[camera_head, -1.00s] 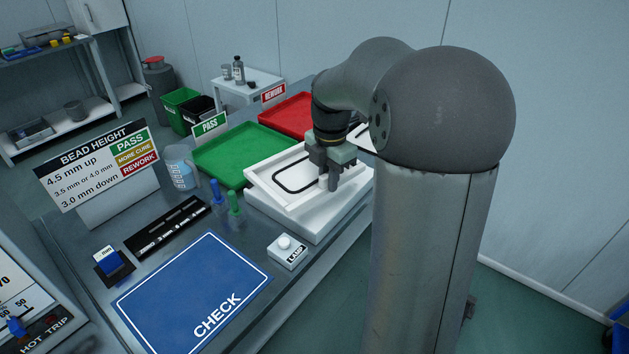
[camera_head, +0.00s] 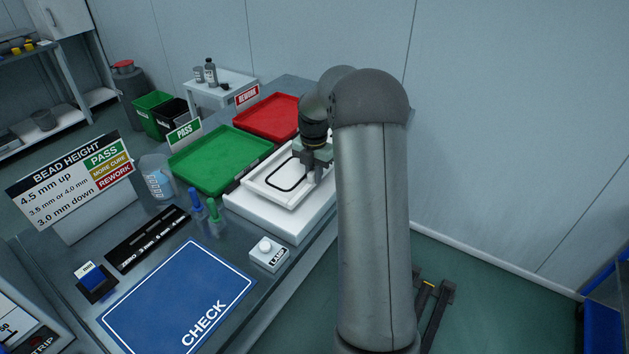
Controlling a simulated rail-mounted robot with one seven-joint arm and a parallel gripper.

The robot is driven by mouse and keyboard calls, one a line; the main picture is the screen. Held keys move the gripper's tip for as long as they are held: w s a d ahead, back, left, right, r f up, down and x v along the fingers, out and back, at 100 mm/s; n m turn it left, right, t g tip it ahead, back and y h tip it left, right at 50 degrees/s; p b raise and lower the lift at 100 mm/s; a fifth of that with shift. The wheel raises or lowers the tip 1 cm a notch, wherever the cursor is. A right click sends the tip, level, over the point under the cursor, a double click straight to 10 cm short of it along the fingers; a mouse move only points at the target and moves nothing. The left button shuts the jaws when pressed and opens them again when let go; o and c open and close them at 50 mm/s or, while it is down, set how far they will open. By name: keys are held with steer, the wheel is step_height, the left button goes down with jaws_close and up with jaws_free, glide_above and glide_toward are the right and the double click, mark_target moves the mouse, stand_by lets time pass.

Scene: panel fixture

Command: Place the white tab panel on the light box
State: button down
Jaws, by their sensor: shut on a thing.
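The white tab panel (camera_head: 289,176) is a shallow white tray with a raised rim and a black rounded loop inside. It lies over the top of the white light box (camera_head: 268,219), near flat. I cannot tell whether its underside touches the box everywhere. The box's front strip and front wall show below it. My gripper (camera_head: 314,179) points down at the panel's right side and is shut on it. The gripped spot and the panel's far right end are partly hidden by my gripper and arm.
A green PASS tray (camera_head: 220,160) and a red REWORK tray (camera_head: 268,118) lie behind and left. A lamp button box (camera_head: 269,254), a blue CHECK mat (camera_head: 180,298), two capped bottles (camera_head: 205,208) and a black gauge strip (camera_head: 148,238) stand nearer.

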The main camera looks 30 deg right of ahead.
steer(key=shift+w+d+f, duration=0.15)
steer(key=shift+f, duration=1.65)
steer(key=shift+f, duration=0.2)
steer(key=c, duration=1.4)
jaws_free()
steer(key=shift+r, duration=0.1)
